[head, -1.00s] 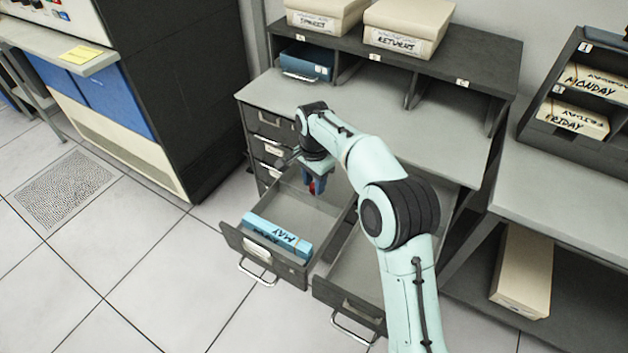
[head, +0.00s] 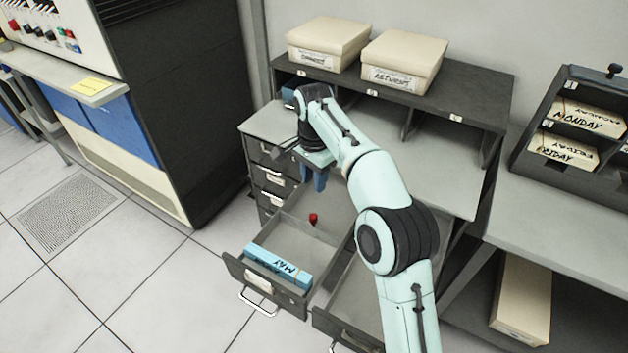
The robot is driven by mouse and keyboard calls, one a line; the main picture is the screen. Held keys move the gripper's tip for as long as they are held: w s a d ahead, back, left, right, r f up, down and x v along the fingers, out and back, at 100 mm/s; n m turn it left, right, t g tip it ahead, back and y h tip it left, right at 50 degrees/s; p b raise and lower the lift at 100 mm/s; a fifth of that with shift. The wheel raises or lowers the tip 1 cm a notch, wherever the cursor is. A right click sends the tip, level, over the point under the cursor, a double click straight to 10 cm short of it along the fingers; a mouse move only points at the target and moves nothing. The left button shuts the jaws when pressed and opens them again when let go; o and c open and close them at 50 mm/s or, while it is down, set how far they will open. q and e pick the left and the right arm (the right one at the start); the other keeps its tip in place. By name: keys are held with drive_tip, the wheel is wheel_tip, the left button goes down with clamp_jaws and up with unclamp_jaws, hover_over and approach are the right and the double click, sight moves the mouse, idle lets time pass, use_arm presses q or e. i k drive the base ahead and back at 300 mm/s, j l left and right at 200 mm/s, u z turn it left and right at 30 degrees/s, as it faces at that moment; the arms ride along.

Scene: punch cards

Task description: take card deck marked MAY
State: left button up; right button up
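The light blue card deck marked MAY (head: 279,265) lies at the front of an open drawer (head: 312,250) under the desk. Its lettering appears upside down. My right gripper (head: 315,182) points down above the back of that drawer, behind and apart from the deck. Its blue fingers show, but the gap between them is unclear; I see no deck in them. A small red object (head: 313,218) is at the back of the drawer, below the gripper. My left gripper is out of view.
A second open drawer (head: 345,325) is to the right, partly behind my arm. Two cream boxes (head: 328,40) (head: 404,60) stand on the desk's shelf. Floor at left is clear.

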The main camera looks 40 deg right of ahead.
sight(298, 277)
drive_tip(key=k+j, duration=0.8)
drive_tip(key=j, duration=0.15)
